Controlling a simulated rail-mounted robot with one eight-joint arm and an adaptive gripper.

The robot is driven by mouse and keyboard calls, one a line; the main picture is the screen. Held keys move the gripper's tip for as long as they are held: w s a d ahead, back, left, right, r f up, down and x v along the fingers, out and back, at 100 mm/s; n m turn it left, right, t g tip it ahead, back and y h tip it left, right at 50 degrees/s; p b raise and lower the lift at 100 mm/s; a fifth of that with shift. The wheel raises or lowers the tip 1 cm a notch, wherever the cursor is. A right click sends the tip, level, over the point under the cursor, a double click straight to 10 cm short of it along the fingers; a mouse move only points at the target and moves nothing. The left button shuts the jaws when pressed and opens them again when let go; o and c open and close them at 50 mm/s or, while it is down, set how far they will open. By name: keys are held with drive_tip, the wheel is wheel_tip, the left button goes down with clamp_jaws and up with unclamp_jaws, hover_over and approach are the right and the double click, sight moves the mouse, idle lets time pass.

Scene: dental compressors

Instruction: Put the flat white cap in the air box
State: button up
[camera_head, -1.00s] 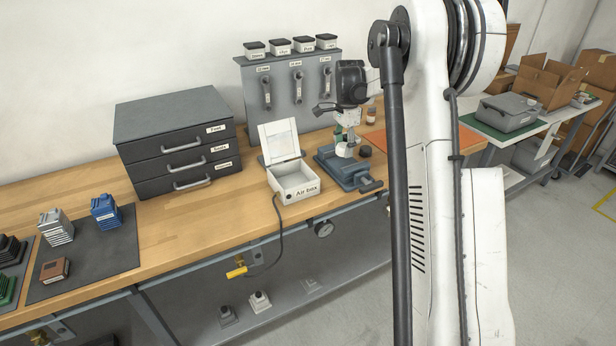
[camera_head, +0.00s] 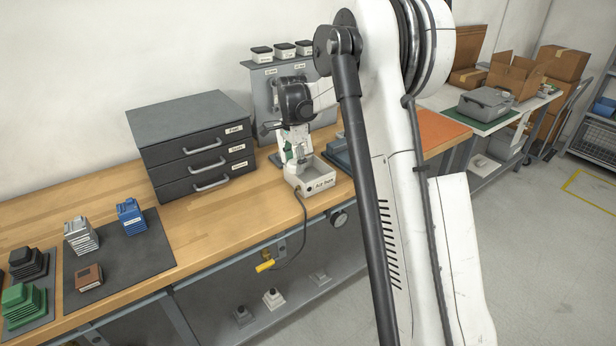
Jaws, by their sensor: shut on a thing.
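The air box (camera_head: 322,186) is a small white open box with a label on its front, standing near the front edge of the wooden bench. My gripper (camera_head: 299,164) points down over the box's open top, towards its left rear part. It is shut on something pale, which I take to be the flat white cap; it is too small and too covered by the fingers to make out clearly. My gripper and wrist hide the raised lid and much of the box's inside. I cannot tell if the held thing touches the box.
A blue-grey vise (camera_head: 341,155) stands just right of the box, partly behind my arm. A dark drawer cabinet (camera_head: 196,145) stands to the left, and a tool panel (camera_head: 262,88) behind. A cable with a yellow end (camera_head: 265,266) hangs from the box over the bench front.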

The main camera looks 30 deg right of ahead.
hover_over(309, 180)
wheel_tip(309, 180, down, 5)
drive_tip(key=shift+f+p, duration=0.1)
drive_tip(key=shift+p, duration=0.2)
drive_tip(key=shift+f, duration=1.9)
drive_tip(key=shift+f, duration=0.1)
drive_tip(key=shift+f, duration=0.1)
drive_tip(key=o, duration=1.2)
drive_tip(key=shift+c, duration=0.2)
